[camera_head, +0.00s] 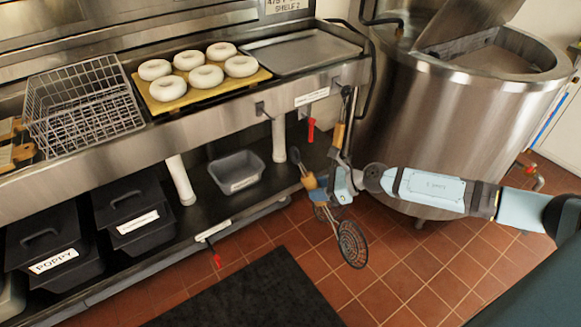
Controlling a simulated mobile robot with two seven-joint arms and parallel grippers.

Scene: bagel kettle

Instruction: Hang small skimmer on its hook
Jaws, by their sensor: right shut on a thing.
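My right gripper (320,188) comes in from the right, in front of the bench and the kettle. It is shut on a skimmer with a wooden handle (307,178) and a round dark wire head (352,243). The skimmer is tilted, with its handle up to the left and its head down to the right over the floor. Another wooden-handled tool (339,134) hangs at the bench's right end; its lower part is partly hidden behind my gripper. A small dark hook (260,109) shows on the bench front. My left gripper is not in view.
The steel kettle (450,120) stands close behind my right arm. The bench holds a wire basket (85,105), a board of bagels (168,88) and a flat tray (300,50). A grey bin (237,172) and black bins are below. A red-handled valve (311,130) hangs under the bench.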

